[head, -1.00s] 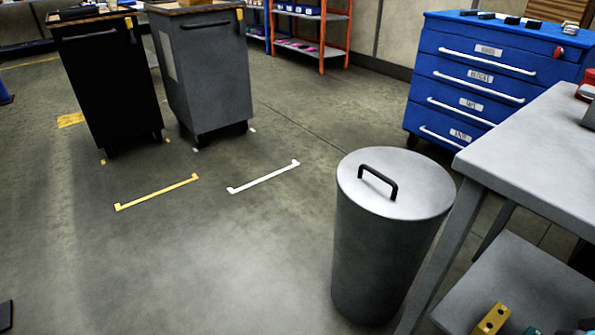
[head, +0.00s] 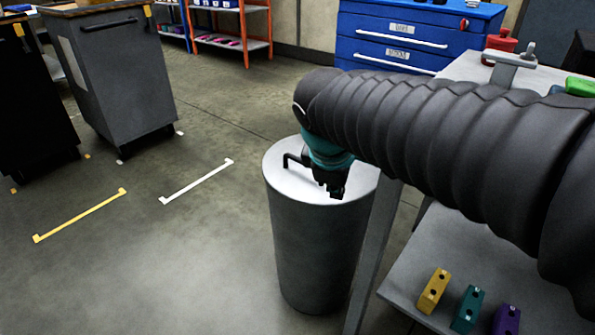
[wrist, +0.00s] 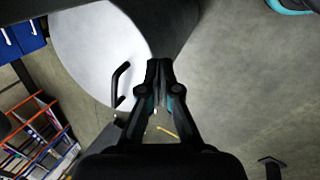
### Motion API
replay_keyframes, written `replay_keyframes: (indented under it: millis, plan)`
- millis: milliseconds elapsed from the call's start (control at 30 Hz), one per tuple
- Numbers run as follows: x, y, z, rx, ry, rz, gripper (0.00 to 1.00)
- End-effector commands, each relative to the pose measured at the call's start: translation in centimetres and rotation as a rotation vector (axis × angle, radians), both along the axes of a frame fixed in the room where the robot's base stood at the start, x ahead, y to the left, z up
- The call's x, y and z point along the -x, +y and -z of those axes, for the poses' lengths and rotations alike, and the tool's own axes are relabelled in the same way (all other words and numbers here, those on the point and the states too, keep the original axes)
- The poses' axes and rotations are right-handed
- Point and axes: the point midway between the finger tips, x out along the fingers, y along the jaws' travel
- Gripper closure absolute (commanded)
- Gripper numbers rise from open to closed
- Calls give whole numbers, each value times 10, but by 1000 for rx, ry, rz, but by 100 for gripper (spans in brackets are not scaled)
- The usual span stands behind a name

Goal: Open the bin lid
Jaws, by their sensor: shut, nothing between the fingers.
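The bin (head: 315,250) is a grey cylinder standing on the floor beside the workbench. Its pale round lid (head: 283,176) is on top and closed, with a black bar handle (head: 292,159) on it. In the wrist view the lid (wrist: 88,45) fills the upper left and the handle (wrist: 120,84) stands just left of the fingers. My gripper (head: 336,192) is over the lid, to the right of the handle, pointing down. In the wrist view my gripper (wrist: 158,66) is shut and empty, apart from the handle. My arm hides the lid's back right part.
The workbench (head: 470,68) stands right of the bin, with colored blocks (head: 433,291) on its lower shelf. A blue drawer cabinet (head: 370,30) is behind. Grey (head: 110,75) and black (head: 30,110) carts stand at the left. The floor left of the bin is clear.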

Motion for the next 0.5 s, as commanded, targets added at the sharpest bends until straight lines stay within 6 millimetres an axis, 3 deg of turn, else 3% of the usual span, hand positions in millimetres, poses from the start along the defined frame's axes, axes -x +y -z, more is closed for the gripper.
replay_keyframes:
  millis: [33,200,500]
  plan:
    - [-14,20,5,62,21,-106,100]
    - [-51,67,4,297,74,-469,100]
    - [-87,103,-13,645,178,-946,100]
